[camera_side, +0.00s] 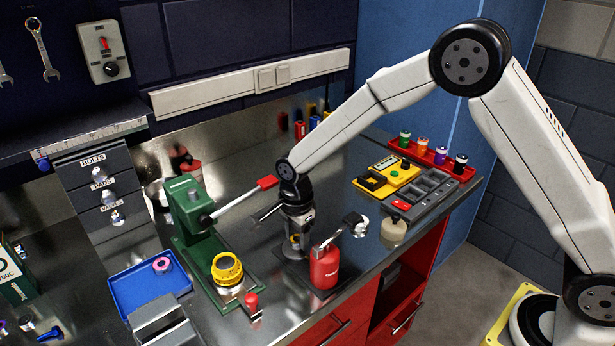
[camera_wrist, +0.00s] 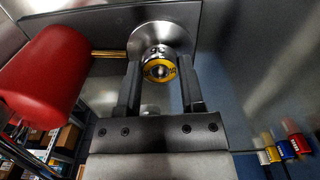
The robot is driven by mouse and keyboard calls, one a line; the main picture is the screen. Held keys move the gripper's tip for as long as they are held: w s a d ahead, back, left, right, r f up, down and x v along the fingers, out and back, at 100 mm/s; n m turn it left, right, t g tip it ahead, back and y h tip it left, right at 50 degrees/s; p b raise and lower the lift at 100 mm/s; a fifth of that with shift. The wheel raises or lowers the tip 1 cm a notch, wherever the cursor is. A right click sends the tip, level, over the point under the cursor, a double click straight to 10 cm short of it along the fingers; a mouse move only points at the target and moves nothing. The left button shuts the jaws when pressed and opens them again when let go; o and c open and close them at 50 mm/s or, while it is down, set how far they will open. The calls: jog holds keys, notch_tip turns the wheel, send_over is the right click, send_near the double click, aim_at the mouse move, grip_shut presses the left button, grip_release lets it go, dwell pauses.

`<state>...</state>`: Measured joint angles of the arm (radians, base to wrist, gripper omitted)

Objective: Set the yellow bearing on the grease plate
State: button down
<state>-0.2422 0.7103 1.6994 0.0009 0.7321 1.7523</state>
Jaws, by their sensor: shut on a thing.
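My gripper (camera_wrist: 161,88) is shut on the yellow bearing (camera_wrist: 158,69), a small steel ring with a yellow face, held between the fingertips in the wrist view. In the side view my gripper (camera_side: 296,246) points down over the bench beside the red oil can, and the bearing is too small to make out clearly. A round silver disc (camera_wrist: 166,34), which looks like the grease plate, shows just beyond the bearing in the wrist view. I cannot tell whether the bearing touches it. The disc is mostly hidden in the side view.
The red oil can (camera_side: 325,268) stands close beside my gripper; it looms left in the wrist view (camera_wrist: 45,75). A green press (camera_side: 195,225) with a yellow ring (camera_side: 227,268) stands left. A blue tray (camera_side: 125,283) and grey organizer (camera_side: 428,190) flank the work.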

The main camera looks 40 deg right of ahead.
jog(key=shift+f, duration=0.45)
jog(key=shift+c, duration=2.4)
grip_release()
jog(key=shift+r, duration=0.15)
notch_tip(320, 180, up, 11)
jog(key=s+d+r+n+t, duration=0.1)
jog(key=s+n, duration=0.2)
jog(key=n, duration=0.1)
jog(key=s+d+r+n+t+y, duration=0.1)
jog(key=s+d+n, duration=0.1)
jog(key=s+n, duration=0.1)
jog(key=s+d+r+n+t, duration=0.1)
jog(key=s+d+n+t, duration=0.1)
jog(key=s+n, duration=0.2)
jog(key=shift+r+n, duration=0.1)
jog(key=shift+n, duration=0.8)
jog(key=s+d+f+n+g+h, duration=0.1)
jog(key=s+d+f+n, duration=0.3)
jog(key=s+d+f, duration=0.2)
jog(key=shift+s+d+f+n, duration=0.3)
jog(key=shift+s+f, duration=0.25)
jog(key=shift+s, duration=0.65)
